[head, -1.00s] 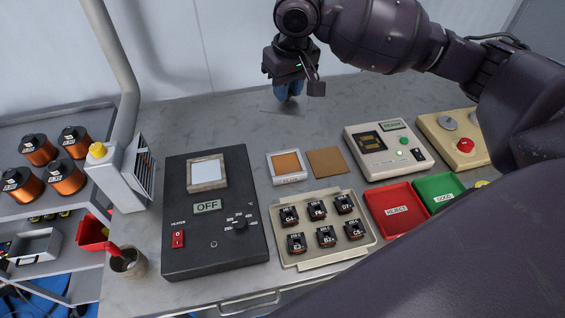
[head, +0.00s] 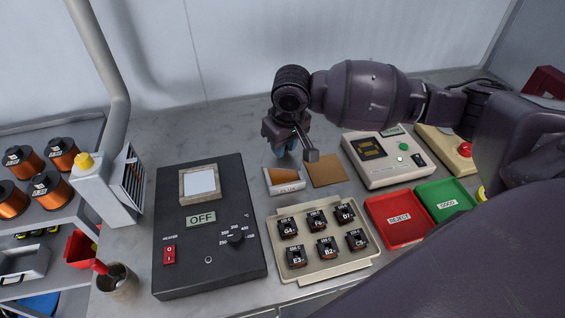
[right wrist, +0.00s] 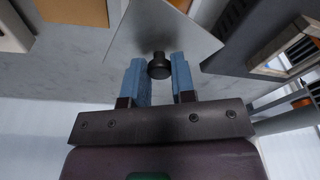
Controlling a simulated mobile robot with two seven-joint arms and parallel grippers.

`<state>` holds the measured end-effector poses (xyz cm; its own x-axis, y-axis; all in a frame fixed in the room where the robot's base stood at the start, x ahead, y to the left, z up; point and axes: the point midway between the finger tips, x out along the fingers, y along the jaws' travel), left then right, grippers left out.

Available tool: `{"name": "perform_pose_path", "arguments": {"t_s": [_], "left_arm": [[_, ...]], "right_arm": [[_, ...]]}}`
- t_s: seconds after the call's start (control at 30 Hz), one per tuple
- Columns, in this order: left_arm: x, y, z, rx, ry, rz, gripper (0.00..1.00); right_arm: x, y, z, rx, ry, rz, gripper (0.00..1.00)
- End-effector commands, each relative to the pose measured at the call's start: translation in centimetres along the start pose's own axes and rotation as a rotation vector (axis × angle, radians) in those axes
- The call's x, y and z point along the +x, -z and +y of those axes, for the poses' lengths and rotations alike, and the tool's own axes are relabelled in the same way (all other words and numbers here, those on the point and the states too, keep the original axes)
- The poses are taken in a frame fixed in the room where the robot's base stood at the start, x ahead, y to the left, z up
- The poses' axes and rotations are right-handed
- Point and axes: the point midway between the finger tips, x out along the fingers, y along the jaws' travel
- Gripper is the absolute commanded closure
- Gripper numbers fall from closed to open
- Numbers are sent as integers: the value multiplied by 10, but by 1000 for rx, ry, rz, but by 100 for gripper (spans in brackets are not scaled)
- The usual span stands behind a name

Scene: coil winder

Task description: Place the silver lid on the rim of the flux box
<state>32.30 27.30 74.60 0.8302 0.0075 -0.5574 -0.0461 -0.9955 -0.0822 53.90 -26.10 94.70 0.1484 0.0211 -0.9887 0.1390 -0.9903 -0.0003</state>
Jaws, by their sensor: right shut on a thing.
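The silver lid (right wrist: 165,25) is a thin grey plate with a black knob (right wrist: 158,68). My right gripper (right wrist: 159,74) is shut on the knob, with a blue finger on each side. In the head view my right gripper (head: 288,152) points down just above and behind the flux box (head: 286,188), a small pale open box with an orange-brown inside. The lid is hard to make out there, being mostly hidden by the gripper. I cannot tell whether it touches the rim. In the right wrist view the lid hides the box. My left gripper is not in view.
A brown square pad (head: 327,170) lies right of the flux box. A black heater unit (head: 211,240) reading OFF stands left. A cream tray (head: 275,232) with several black parts is in front. A tester (head: 375,178), red bin (head: 400,233) and green bin (head: 462,200) stand right.

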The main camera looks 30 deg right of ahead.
Motion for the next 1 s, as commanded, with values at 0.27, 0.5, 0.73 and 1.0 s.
{"name": "perform_pose_path", "arguments": {"t_s": [0.27,0.5,0.73,1.0], "left_arm": [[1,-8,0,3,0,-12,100],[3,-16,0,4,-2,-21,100],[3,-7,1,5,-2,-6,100],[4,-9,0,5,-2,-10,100]], "right_arm": [[21,-4,0,1,0,-3,100],[57,-9,0,1,-1,-4,100],[59,-9,0,0,-1,1,100],[61,-9,0,0,-1,1,68]]}}
